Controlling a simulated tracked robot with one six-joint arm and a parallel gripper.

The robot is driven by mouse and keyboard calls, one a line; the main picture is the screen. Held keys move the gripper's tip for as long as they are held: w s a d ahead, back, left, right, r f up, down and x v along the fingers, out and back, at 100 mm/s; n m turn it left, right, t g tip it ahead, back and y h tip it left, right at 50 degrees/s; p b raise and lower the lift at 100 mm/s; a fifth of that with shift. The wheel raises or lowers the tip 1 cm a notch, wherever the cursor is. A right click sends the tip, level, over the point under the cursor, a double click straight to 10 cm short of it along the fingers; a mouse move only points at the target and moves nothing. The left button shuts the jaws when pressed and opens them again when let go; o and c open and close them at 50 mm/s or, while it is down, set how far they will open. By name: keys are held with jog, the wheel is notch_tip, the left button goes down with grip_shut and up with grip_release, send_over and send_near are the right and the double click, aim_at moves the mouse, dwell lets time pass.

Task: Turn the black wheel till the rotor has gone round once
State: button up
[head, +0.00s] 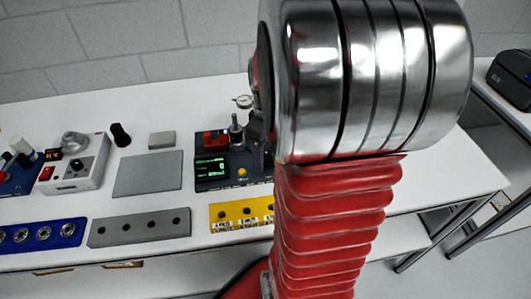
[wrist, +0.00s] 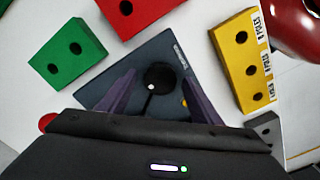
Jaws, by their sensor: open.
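The black wheel (wrist: 162,78) is a dark round disc with a small white dot, seen from above on a dark blue unit (wrist: 110,83) in the wrist view. A thin dark stem shows below it. My gripper (wrist: 160,88) is open, with one purple finger on each side of the wheel. Whether the fingers touch it, and their height over it, I cannot tell. In the head view a dark unit (head: 222,184) with a lit green display and a yellow button stands mid-bench. I cannot make out the rotor clearly.
In the wrist view, a green block (wrist: 68,52), a red block (wrist: 137,14) and a yellow block (wrist: 240,55) surround the unit. In the head view, a grey plate (head: 148,174), a grey holed bar (head: 140,228) and a control box (head: 84,172) lie left.

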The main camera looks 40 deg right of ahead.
jog(key=shift+c, duration=0.6)
jog(key=c, duration=0.9)
jog(key=shift+a, duration=0.15)
jog(key=shift+c, duration=0.3)
jog(key=shift+m, duration=0.5)
